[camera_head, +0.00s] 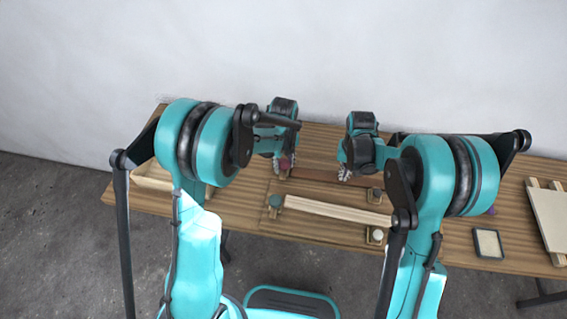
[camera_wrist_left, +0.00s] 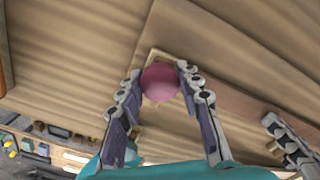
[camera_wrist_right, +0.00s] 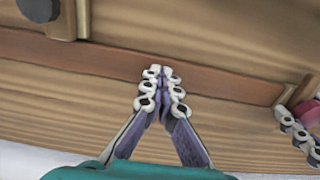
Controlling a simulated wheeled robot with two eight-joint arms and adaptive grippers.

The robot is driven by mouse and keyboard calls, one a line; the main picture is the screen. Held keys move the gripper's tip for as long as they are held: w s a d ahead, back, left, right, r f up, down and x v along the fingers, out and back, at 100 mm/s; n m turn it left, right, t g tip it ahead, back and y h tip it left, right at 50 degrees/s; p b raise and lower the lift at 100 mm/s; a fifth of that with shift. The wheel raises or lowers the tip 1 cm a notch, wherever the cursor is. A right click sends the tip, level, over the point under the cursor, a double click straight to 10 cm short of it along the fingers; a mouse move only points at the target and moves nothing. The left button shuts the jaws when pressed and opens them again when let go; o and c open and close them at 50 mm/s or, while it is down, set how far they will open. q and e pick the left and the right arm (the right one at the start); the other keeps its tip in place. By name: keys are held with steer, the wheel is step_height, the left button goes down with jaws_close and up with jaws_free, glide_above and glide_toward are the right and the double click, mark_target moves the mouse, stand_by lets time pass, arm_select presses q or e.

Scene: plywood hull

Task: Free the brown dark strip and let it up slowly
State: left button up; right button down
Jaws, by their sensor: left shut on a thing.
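The brown dark strip (camera_head: 318,176) lies along the wooden bench, behind a pale strip (camera_head: 335,209). My left gripper (camera_head: 285,170) is shut on a pink-red round knob (camera_wrist_left: 160,82) at the strip's left end; the knob sits over a small wooden block. My right gripper (camera_wrist_right: 162,78) has its fingertips together at the strip's edge, nothing visible between them. I cannot tell whether they touch the strip.
A green knob (camera_head: 276,200) and a white knob (camera_head: 377,235) are at the pale strip's ends. A small tray (camera_head: 488,256) and a pale board (camera_head: 548,212) lie to the right.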

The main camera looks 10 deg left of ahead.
mark_target(284, 163)
arm_select(q)
steer(key=shift+m, duration=0.7)
steer(key=o, duration=1)
steer(key=shift+r, duration=3.5)
steer(key=shift+r+p, duration=1.8)
arm_select(e)
steer(key=shift+r, duration=3.1)
